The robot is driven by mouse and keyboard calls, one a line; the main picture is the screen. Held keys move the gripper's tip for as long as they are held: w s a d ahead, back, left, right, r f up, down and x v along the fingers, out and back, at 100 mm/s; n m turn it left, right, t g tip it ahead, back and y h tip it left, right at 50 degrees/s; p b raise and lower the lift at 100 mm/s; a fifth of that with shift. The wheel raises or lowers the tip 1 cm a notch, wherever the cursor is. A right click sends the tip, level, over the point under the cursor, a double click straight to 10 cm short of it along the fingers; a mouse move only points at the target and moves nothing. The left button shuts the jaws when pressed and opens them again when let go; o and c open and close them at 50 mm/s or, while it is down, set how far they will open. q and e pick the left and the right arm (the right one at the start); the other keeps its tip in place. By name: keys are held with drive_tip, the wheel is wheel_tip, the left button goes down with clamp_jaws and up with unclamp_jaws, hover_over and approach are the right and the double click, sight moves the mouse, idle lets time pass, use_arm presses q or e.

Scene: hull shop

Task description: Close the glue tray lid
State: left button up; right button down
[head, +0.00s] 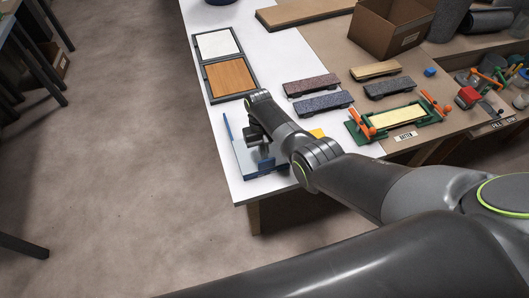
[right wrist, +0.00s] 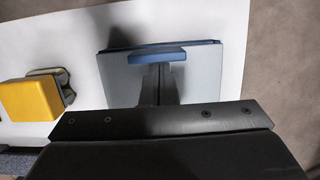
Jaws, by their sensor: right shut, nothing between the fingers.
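The glue tray (head: 245,158) lies near the table's left front corner, a pale grey panel with blue edges, partly hidden by my right arm. In the right wrist view its grey panel (right wrist: 205,75) fills the middle, with a blue strip along the far edge. A short blue bar (right wrist: 157,54) stands out over the panel, just beyond my fingertips. My right gripper (head: 264,158) is shut and empty over the tray; it also shows in the right wrist view (right wrist: 158,80). I cannot tell whether it touches the bar or panel. My left gripper is out of view.
A yellow block (right wrist: 28,99) lies beside the tray. Framed white and wood panels (head: 228,78) lie behind it. Sanding blocks (head: 318,103) and a green clamp jig (head: 398,120) are to the right. The table's left edge is close to the tray.

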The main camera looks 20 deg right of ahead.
drive_tip(key=shift+s+r, duration=0.1)
drive_tip(key=shift+s, duration=0.4)
drive_tip(key=shift+f, duration=0.2)
drive_tip(key=shift+s, duration=0.1)
